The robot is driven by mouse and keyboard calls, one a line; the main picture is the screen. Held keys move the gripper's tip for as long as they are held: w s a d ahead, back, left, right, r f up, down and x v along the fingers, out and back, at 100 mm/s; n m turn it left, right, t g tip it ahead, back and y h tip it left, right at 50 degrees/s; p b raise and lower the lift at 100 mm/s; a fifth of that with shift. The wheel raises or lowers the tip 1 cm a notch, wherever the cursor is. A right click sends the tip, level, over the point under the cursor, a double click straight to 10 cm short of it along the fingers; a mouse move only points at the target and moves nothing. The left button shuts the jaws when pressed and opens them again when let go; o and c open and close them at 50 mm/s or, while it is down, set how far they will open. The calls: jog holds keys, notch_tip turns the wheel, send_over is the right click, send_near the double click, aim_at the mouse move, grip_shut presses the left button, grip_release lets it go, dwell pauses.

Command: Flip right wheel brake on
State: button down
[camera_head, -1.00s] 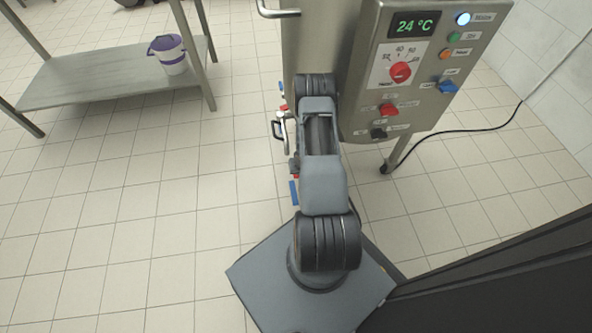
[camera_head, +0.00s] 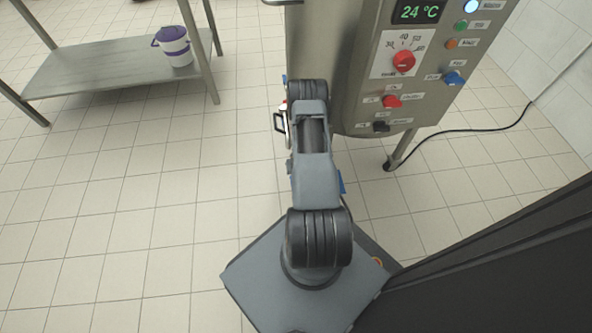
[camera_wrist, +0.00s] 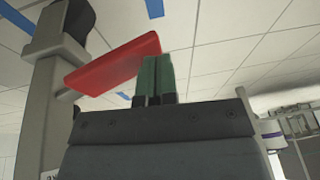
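The steel machine (camera_head: 345,70) stands ahead of me; my arm covers its lower left part in the head view. In the wrist view a grey leg (camera_wrist: 42,110) stands at the left, with a dark wheel (camera_wrist: 78,18) at its top end. A flat red brake lever (camera_wrist: 115,65) sticks out from beside the leg toward the right. My gripper (camera_wrist: 157,60) has two green fingers close together with nothing between them. Their tips are at the lever's right end; I cannot tell if they touch it. In the head view my gripper is hidden behind my arm.
A control panel (camera_head: 430,75) with knobs is on the machine's front. A black cable (camera_head: 460,132) runs over the floor to the right. A steel table (camera_head: 110,65) with a white and purple bucket (camera_head: 174,46) stands at the left. The tiled floor (camera_head: 110,210) at the left is clear.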

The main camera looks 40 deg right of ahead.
jog(key=shift+f, duration=0.2)
dwell(0.4)
jog(key=shift+w+a+r+p, duration=0.1)
jog(key=shift+a+r+p, duration=0.05)
jog(key=shift+r+p, duration=0.3)
jog(key=w+a+r+p, duration=0.1)
jog(key=a+r+p, duration=0.4)
jog(key=r, duration=0.6)
jog(key=shift+a+p, duration=0.35)
jog(key=shift+a, duration=0.35)
jog(key=shift+r, duration=0.1)
